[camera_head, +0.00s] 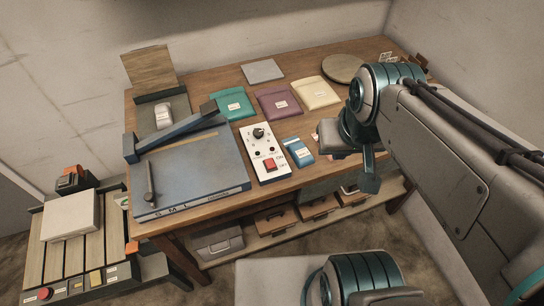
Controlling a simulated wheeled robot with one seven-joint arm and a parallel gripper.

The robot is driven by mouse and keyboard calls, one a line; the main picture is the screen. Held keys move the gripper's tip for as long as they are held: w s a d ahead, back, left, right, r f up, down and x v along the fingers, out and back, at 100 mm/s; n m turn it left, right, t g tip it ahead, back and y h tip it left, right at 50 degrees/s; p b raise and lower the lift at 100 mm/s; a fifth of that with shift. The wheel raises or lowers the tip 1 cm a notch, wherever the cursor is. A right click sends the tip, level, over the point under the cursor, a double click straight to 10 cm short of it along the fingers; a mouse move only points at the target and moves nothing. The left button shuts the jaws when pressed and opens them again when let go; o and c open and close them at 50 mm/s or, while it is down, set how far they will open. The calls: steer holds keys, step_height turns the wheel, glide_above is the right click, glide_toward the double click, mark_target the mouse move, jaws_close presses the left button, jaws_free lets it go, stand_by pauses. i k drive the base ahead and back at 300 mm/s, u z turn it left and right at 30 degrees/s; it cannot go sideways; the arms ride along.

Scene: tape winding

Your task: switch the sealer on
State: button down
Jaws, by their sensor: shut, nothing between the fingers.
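The sealer (190,175) is a blue-grey flat bed on the left of the wooden table, with a long blue arm (172,134) raised at a slant across its back. A white control panel (259,141) beside its right edge carries a black knob (258,133) and a red switch (269,164). Small lettering sits beside the switch, but I cannot tell which way the switch is set. My gripper (370,184) is shut and empty, pointing down near the table's front edge. It is to the right of the panel and apart from it.
A small blue packet (300,152) lies between the panel and my gripper. Green (234,104), purple (279,101) and cream (316,92) pouches lie behind. A round board (342,69) is at the back right. A slatted machine (75,245) stands at the lower left.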

mark_target(270, 162)
steer(key=k, duration=1.15)
steer(key=u, duration=0.65)
steer(key=i, duration=1.3)
steer(key=z, duration=0.7)
